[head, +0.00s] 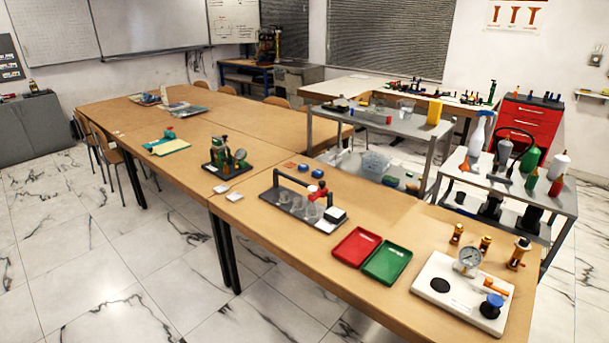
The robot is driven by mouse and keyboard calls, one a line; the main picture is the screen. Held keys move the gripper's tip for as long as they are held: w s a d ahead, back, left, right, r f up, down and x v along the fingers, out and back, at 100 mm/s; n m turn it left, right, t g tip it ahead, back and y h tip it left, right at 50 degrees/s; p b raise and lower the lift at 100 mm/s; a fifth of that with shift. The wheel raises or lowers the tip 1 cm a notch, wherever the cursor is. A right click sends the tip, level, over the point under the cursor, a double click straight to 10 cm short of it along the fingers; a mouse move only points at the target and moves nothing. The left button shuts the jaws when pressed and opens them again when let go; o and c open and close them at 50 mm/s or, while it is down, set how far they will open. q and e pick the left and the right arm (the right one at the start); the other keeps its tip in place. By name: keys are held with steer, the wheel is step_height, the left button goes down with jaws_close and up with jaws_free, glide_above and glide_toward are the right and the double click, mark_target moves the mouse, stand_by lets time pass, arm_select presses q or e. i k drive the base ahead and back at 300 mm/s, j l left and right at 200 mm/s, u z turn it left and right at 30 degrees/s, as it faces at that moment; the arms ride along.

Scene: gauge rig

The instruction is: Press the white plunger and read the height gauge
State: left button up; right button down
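A round white-faced dial gauge (469,259) stands upright near the back edge of a white base plate (455,306), at the near right end of the wooden table. Its reading is too small to tell. The plate also carries a flat black disc (440,285), a blue-topped knob (491,305) and an orange cylindrical part (495,287). I cannot make out a white plunger on the plate. Neither my left nor my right gripper is in view.
Several brass-coloured pieces (484,243) stand behind the plate. Red (357,247) and green (387,262) trays lie left of it. Further left is a dark rack (290,205) with clear cups. A grey trolley (508,181) with bottles stands behind the table. The floor in front is clear.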

mark_target(312, 188)
steer(key=i+j, duration=0.4)
steer(key=i+j+z, duration=0.1)
steer(key=i+j, duration=0.25)
steer(key=j, duration=0.15)
steer(key=i+j, duration=0.35)
steer(key=j, duration=0.15)
steer(key=i+j+z, duration=0.1)
steer(key=i+j, duration=0.25)
steer(key=j, duration=0.15)
steer(key=i+j, duration=0.35)
steer(key=j, duration=0.15)
steer(key=i+l+z, duration=0.05)
